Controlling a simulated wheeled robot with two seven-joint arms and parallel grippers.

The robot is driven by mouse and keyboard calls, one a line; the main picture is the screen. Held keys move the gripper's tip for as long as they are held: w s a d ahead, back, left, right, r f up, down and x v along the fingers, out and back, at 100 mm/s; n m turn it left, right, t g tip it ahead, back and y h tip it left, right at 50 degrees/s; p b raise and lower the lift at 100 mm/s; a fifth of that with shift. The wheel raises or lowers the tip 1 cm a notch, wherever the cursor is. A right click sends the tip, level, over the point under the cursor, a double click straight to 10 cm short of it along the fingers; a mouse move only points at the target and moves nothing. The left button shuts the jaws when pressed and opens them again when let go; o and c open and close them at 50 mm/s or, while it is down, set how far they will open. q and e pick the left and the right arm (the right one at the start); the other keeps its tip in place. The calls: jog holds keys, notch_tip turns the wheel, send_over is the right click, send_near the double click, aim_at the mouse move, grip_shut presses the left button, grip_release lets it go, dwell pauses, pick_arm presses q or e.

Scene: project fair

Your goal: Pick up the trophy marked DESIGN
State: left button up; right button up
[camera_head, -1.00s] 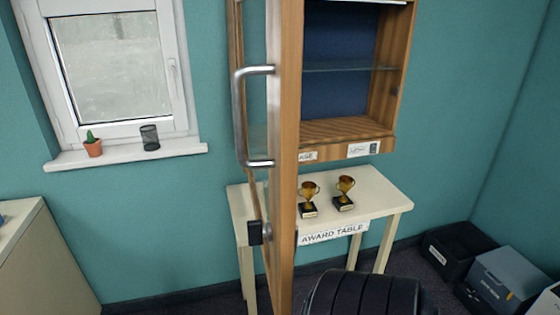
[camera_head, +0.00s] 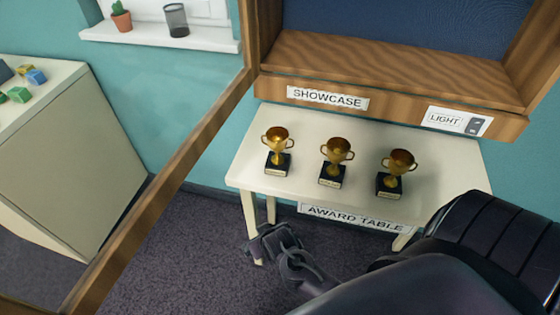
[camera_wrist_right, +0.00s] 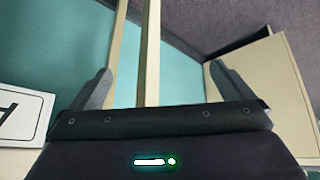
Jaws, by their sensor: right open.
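Three gold two-handled trophies on black bases stand upright on the white award table (camera_head: 245,178): a left trophy (camera_head: 277,150), a middle trophy (camera_head: 336,160) and a right trophy (camera_head: 395,172). Each base has a small plate, too small to read, so I cannot tell which is DESIGN. My right gripper (camera_head: 275,245) is low, in front of the table and below its top in the picture. It touches no trophy. In the right wrist view my right gripper (camera_wrist_right: 163,88) is open and empty, with table legs beyond its fingers. My left gripper is not in view.
The wooden showcase (camera_head: 390,88) hangs above the table's back. Its open door frame (camera_head: 165,180) slants across the left. A cabinet (camera_head: 60,160) with coloured blocks stands at left. A cactus pot (camera_head: 121,20) and a mesh cup (camera_head: 176,19) are on the windowsill.

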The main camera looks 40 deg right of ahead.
aim_at(275, 150)
jog(key=w+r+m+t+b, duration=0.2)
jog(key=w+r, duration=0.1)
jog(key=r, duration=0.9)
jog(key=w+d+r+m+t+h, duration=0.1)
jog(key=w+d+r+m+h, duration=0.1)
jog(key=d+h, duration=0.1)
jog(key=w+d+r+m+t+h, duration=0.1)
jog(key=d+r+m+h, duration=0.1)
jog(key=h, duration=0.3)
jog(key=w+d+r+m+t+h, duration=0.1)
jog(key=w+d+r+m+h, duration=0.1)
jog(key=d+r+h, duration=0.1)
jog(key=shift+w+d+r+m+t+h, duration=0.3)
jog(key=shift+d+r+m+t+h, duration=0.1)
jog(key=shift+d+r, duration=0.15)
jog(key=shift+w+d+r, duration=0.15)
jog(key=shift+d+r, duration=0.05)
jog(key=shift+d, duration=0.05)
jog(key=p+x, duration=0.2)
jog(key=x, duration=0.4)
jog(key=shift+d, duration=0.25)
jog(key=shift+w+d, duration=0.2)
jog(key=shift+w, duration=0.05)
jog(key=c, duration=1.5)
